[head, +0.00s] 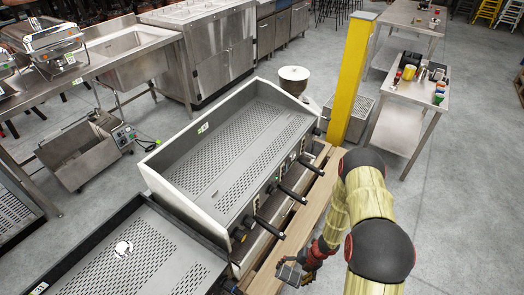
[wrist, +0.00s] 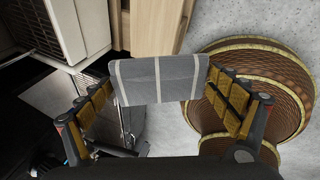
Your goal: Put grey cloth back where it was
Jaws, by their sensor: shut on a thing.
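The grey cloth (wrist: 158,78) with pale stripes is between the fingers of my gripper (wrist: 168,98) in the wrist view. Its top edge is folded or flat and its lower part hangs down, partly hidden by the gripper. My gripper (head: 292,273) is shut on it. In the head view the gripper is low in the frame, at the front edge of the wooden counter (head: 268,279), with a small grey patch of cloth at its fingers. I cannot tell whether the cloth touches the counter.
A big steel coffee machine (head: 190,172) with a perforated top and black handles stands on the counter, and a second perforated unit (head: 130,262) is beside it. A yellow post (head: 352,75) rises behind. A steel side table (head: 405,93) with cups and bottles stands right. Open floor (head: 470,200) lies right.

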